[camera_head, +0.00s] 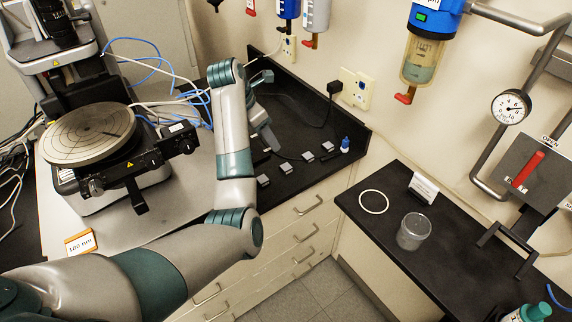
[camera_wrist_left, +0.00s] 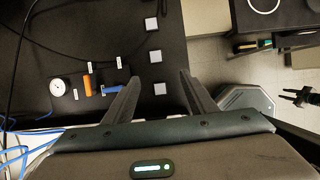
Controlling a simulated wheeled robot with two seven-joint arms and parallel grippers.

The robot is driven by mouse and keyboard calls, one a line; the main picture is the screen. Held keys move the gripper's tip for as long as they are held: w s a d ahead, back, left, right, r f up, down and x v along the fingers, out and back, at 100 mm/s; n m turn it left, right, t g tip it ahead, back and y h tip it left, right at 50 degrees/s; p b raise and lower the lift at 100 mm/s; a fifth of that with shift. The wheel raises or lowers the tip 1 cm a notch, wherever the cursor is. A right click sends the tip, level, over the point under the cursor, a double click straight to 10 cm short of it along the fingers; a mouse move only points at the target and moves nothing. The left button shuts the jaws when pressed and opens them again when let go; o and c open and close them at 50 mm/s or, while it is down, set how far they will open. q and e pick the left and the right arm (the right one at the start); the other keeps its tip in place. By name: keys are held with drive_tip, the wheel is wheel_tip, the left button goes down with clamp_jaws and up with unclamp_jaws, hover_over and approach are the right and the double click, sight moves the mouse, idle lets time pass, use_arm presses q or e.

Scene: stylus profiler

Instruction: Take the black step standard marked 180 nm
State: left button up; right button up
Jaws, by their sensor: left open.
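Several small grey step standards lie in a slanting row on the black bench; one is nearest my arm (camera_head: 263,180), others stand further right (camera_head: 308,156). Their marks are too small to read, so I cannot tell which is 180 nm. My left gripper (camera_head: 264,133) hangs beside the row, partly hidden by my arm. A card reading 180 nm (camera_head: 80,243) stands at lower left.
The profiler's round stage (camera_head: 88,133) is left of my arm. A small blue bottle (camera_head: 345,145) stands past the row's end. In the wrist view, a white dial (camera_wrist_left: 57,88) and an orange item (camera_wrist_left: 87,86) lie left. A dark pronged shape at right may be my right gripper.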

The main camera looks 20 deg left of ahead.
use_arm(q)
drive_tip(key=shift+f+b, duration=0.65)
drive_tip(key=shift+f, duration=0.1)
drive_tip(key=b, duration=0.1)
approach(286, 168)
drive_tip(key=shift+w+d+f, duration=0.2)
drive_tip(key=shift+d+f, duration=0.15)
drive_tip(key=shift+f, duration=0.1)
drive_tip(key=shift+w+d+f, duration=0.1)
drive_tip(key=shift+w+f, duration=0.1)
drive_tip(key=shift+f, duration=0.4)
